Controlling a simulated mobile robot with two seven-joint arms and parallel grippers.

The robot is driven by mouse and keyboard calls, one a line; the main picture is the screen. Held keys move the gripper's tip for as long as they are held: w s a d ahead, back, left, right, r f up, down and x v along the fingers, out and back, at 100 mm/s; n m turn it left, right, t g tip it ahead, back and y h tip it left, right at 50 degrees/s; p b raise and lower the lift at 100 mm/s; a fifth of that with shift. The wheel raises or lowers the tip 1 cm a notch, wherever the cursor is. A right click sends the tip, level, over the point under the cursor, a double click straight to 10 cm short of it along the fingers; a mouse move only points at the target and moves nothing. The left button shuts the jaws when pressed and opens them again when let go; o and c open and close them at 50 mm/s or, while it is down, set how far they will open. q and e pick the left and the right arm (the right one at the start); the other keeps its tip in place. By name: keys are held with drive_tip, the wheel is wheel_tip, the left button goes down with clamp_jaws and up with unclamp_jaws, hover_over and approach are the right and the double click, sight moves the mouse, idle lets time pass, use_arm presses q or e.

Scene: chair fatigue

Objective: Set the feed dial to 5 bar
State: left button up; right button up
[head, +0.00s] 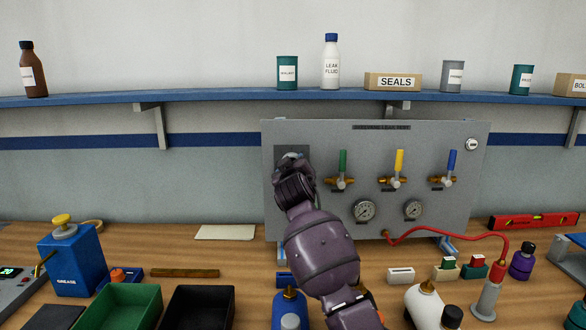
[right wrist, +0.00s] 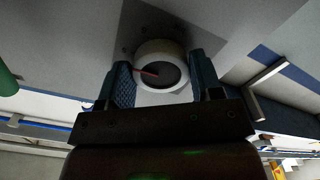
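The feed dial (right wrist: 160,70) is a round pale knob with a dark face and a reddish pointer line. In the right wrist view it stands out from a darker grey plate, with the pointer toward the left of the picture. In the head view my right gripper (head: 294,180) is at the left part of the grey test panel (head: 320,137) and mostly hides the dial. Any scale marks are too dim to read. My left gripper is not in view.
Green (head: 343,163), yellow (head: 399,160) and blue (head: 452,162) valve handles and two gauges (head: 365,210) (head: 413,209) are right of my gripper. A red hose (head: 450,230) runs from the panel. Bins (head: 130,305), a grease can (head: 72,260) and bottles crowd the bench front.

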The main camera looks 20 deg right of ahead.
drive_tip(key=o, duration=0.4)
drive_tip(key=shift+s, duration=0.15)
drive_tip(key=v, duration=1)
drive_tip(key=shift+s, duration=0.3)
drive_tip(key=shift+a, duration=0.1)
